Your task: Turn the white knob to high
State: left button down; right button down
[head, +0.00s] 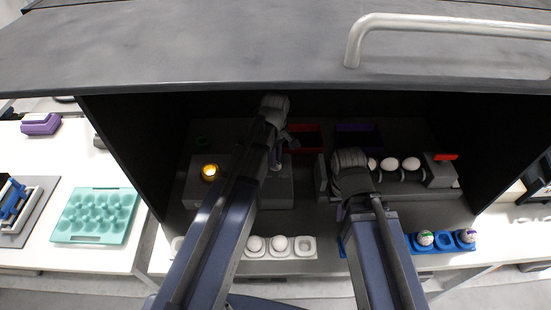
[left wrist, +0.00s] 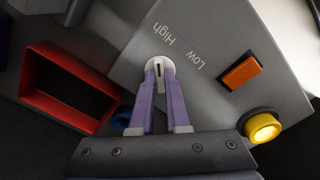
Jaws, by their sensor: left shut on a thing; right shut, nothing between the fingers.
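The white knob (left wrist: 160,66) sits on a grey control box (left wrist: 215,98), with the words "High" and "Low" printed beside it in the left wrist view. My left gripper (left wrist: 160,76) is shut on the knob, its two purple fingers on either side of it. A dark slot shows on the knob's face. In the head view my left gripper (head: 276,150) is over the grey box (head: 272,196) and the knob is hidden. My right gripper (head: 350,172) is in front of the egg rack at the right; its fingertips are hidden by its own body.
An orange switch (left wrist: 241,72) and a lit yellow button (left wrist: 263,127) are on the box. A red bin (left wrist: 68,90) is beside it. White eggs (head: 390,164) sit in a grey rack (head: 440,177). A blue tray (head: 447,246) and a teal tray (head: 94,215) are nearby.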

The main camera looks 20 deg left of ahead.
dwell(0.4)
pick_arm(q)
jog(key=c, duration=0.9)
grip_release()
jog(key=shift+r, duration=0.15)
notch_tip(320, 180, up, 8)
jog(key=p, duration=0.8)
jog(key=shift+f, duration=0.2)
